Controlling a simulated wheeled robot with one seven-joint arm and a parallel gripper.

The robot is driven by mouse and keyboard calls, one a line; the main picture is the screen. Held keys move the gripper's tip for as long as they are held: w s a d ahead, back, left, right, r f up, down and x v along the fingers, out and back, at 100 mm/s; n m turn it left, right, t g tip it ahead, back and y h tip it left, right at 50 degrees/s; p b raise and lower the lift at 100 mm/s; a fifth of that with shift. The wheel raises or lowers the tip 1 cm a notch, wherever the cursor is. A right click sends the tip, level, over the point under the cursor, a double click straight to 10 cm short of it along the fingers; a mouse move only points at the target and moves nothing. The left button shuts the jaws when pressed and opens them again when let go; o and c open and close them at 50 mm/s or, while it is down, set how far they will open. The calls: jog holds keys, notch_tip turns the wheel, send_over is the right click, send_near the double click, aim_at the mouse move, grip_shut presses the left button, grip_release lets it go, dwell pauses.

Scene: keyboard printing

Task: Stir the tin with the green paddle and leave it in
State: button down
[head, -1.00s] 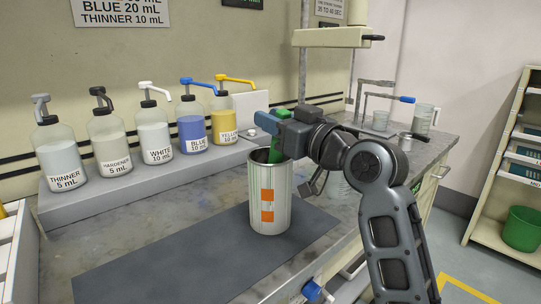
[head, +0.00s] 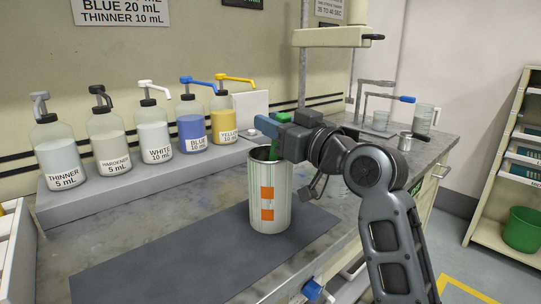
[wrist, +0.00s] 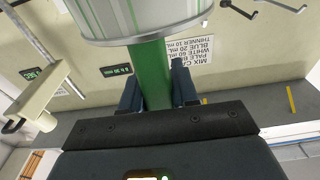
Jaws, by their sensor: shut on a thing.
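The tin (head: 281,205), a pale ribbed cylinder with orange squares on its side, stands upright on the dark mat. My gripper (head: 275,128) is above the tin's mouth, shut on the green paddle (head: 273,150). The paddle's lower part goes down into the tin; its end and the tin's contents are hidden. In the wrist view, the green paddle (wrist: 150,70) runs between my two fingers to the tin's metal rim (wrist: 140,40).
Several pump bottles, including the blue one (head: 191,128) and yellow one (head: 222,122), stand on a grey ledge behind the tin. The dark mat (head: 170,260) is clear left of it. Glass beakers (head: 423,118) stand at the back right.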

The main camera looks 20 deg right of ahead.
jog(key=shift+f, duration=0.4)
grip_release()
dwell(0.8)
dwell(0.6)
jog(key=b+v, duration=0.1)
jog(key=v, duration=0.9)
dwell(1.0)
notch_tip(320, 180, up, 8)
jog(key=p, duration=0.6)
dwell(0.4)
